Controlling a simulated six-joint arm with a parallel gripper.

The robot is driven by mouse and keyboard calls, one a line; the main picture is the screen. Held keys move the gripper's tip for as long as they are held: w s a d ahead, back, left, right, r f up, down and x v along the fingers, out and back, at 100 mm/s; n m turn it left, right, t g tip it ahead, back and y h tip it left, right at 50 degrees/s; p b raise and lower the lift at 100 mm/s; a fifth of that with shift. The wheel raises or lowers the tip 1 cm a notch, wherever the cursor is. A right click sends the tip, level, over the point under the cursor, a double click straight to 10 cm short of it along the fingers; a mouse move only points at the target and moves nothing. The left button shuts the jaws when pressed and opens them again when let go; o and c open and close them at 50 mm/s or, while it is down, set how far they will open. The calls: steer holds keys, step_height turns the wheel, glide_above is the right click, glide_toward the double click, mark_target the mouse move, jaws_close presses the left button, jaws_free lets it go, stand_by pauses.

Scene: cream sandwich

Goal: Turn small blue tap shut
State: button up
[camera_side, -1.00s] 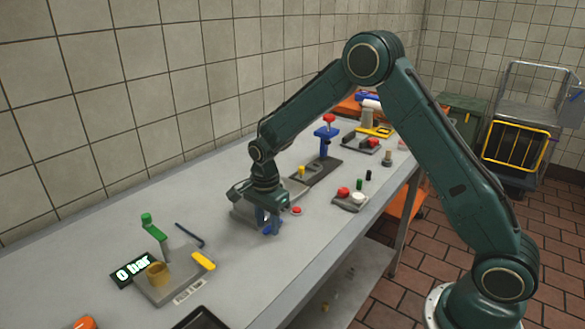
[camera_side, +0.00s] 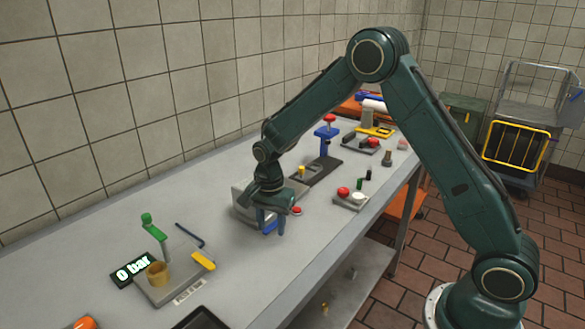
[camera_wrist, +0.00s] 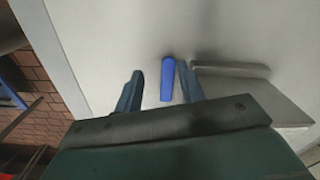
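The small blue tap shows as a blue lever (camera_wrist: 168,78) in the wrist view, pointing down the picture between my fingers. It lies close to the right finger, with a wider gap on the left; I cannot tell if it touches. My gripper (camera_wrist: 160,82) is open around it. In the side view my gripper (camera_side: 270,218) points down over the worktop, with the blue lever (camera_side: 270,228) partly hidden at its fingertips. A grey block (camera_side: 241,207) stands beside and behind the gripper; it shows at right in the wrist view (camera_wrist: 255,92).
A red button (camera_side: 296,211) sits just right of my gripper. A block with red and white knobs (camera_side: 350,200) and a blue stand with a red knob (camera_side: 326,135) lie further right. A device with a "0 bar" display (camera_side: 133,270) stands at left. The table's front edge is near.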

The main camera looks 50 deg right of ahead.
steer(key=n, duration=0.1)
steer(key=s+n, duration=0.1)
steer(key=n, duration=0.1)
steer(key=d+n, duration=0.1)
steer(key=n, duration=0.1)
steer(key=shift+s, duration=0.4)
steer(key=shift+s+d+n, duration=0.2)
steer(key=shift+d+n, duration=0.05)
steer(key=shift+n, duration=0.7)
steer(key=shift+s+d+n, duration=0.2)
steer(key=shift+d+n, duration=0.05)
steer(key=shift+n, duration=0.7)
steer(key=shift+s+d+n, duration=0.1)
steer(key=shift+d+n, duration=0.2)
steer(key=shift+n, duration=0.55)
steer(key=shift+s+d+n, duration=0.1)
steer(key=shift+d+n, duration=0.2)
steer(key=shift+n, duration=0.55)
step_height(320, 180, up, 14)
steer(key=s+a+r+n+t, duration=0.2)
steer(key=s+r+t, duration=0.1)
steer(key=s+r, duration=0.7)
steer(key=shift+s, duration=2.15)
